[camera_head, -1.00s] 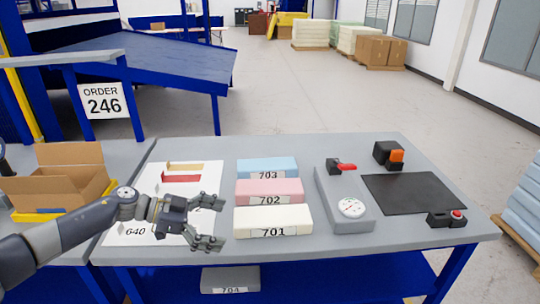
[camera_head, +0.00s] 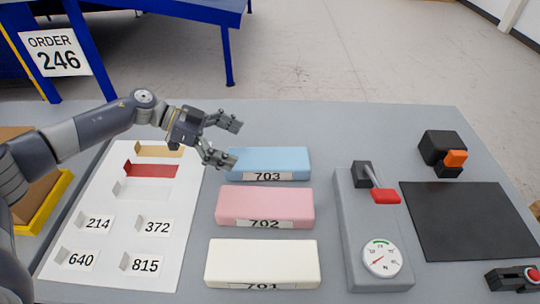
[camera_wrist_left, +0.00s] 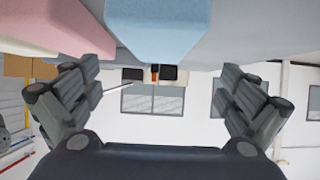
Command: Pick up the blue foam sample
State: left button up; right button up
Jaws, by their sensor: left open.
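The blue foam sample (camera_head: 270,160), labelled 703, lies on the grey table behind the pink sample. My left gripper (camera_head: 229,142) is open and empty at the left end of the blue sample, with its nearer finger beside or just over that end. In the left wrist view the blue sample (camera_wrist_left: 158,28) shows at the top centre, between and beyond the two spread fingers (camera_wrist_left: 157,108). I cannot tell whether a finger touches it. My right gripper is in neither view.
The pink sample (camera_head: 264,206) labelled 702 and the white sample (camera_head: 262,263) labelled 701 lie in front of the blue one. A grey gauge device (camera_head: 362,227) with a red lever stands to the right. A white card (camera_head: 110,213) with number tags lies left. A black mat (camera_head: 465,220) lies far right.

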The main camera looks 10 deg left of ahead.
aim_at(269, 160)
pick_arm(q)
jog(key=x, duration=0.1)
jog(key=b+x, duration=0.2)
jog(key=x, duration=0.1)
jog(key=shift+s+d+f, duration=0.1)
jog(key=shift+s+f, duration=0.05)
jog(key=shift+s, duration=0.1)
jog(key=shift+w+d+f+b, duration=0.3)
jog(key=shift+d+b, duration=0.1)
jog(key=shift+b, duration=0.15)
jog(key=b+x, duration=0.3)
jog(key=b, duration=0.1)
jog(key=shift+s+d+f, duration=0.1)
jog(key=shift+f, duration=0.2)
jog(key=shift+d+f+b, duration=0.15)
jog(key=shift+d+b, duration=0.25)
jog(key=shift+d, duration=0.15)
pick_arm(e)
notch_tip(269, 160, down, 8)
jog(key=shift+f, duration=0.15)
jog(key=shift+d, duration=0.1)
pick_arm(q)
jog(key=c, duration=1)
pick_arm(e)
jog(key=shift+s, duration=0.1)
